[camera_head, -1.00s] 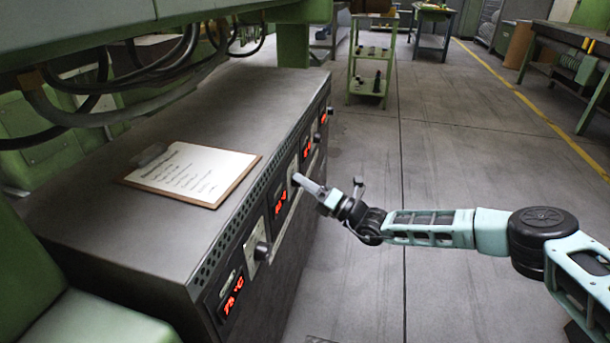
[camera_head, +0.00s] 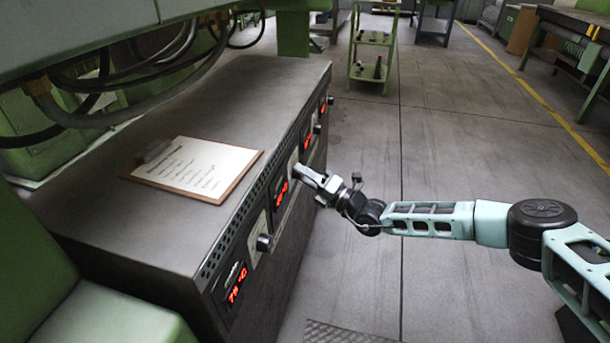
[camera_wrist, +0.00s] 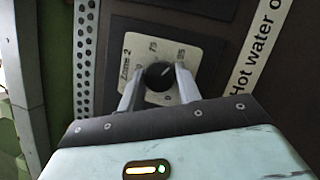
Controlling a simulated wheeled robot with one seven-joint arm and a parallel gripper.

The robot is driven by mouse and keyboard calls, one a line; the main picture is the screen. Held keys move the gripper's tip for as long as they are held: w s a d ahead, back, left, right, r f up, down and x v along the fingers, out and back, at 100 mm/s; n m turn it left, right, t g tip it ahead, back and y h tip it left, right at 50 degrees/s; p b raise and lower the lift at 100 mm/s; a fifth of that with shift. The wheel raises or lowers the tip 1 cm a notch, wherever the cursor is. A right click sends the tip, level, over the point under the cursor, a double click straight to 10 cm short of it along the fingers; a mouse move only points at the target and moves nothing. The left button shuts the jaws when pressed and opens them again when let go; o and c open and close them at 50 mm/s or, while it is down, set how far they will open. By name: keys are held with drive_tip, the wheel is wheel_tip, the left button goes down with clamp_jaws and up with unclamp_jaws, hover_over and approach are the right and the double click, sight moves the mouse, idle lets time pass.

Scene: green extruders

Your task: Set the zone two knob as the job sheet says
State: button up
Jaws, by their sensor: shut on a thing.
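The zone two knob (camera_wrist: 158,75) is a round black knob on a pale plate (camera_wrist: 163,48) marked "Zone 2", with numbers around it. In the wrist view, my gripper (camera_wrist: 160,74) has one finger on each side of the knob and is shut on it. In the head view, my gripper (camera_head: 301,172) reaches the cabinet front from the right and hides this knob. The job sheet (camera_head: 196,166) lies on a brown clipboard on the cabinet top; its writing is too small to read. A red-lit display (camera_head: 281,192) sits just left of my gripper.
The grey cabinet (camera_head: 110,225) carries further displays, the nearest (camera_head: 236,283) lower left. Another knob (camera_head: 264,242) sticks out nearer the camera. A strip reading "Hot water o" (camera_wrist: 258,45) is beside the plate.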

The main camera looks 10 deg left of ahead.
drive_tip(key=o, duration=1)
drive_tip(key=shift+c, duration=0.2)
drive_tip(key=p+v, duration=0.2)
drive_tip(key=v, duration=1.5)
drive_tip(key=shift+d, duration=0.2)
drive_tip(key=shift+f, duration=0.15)
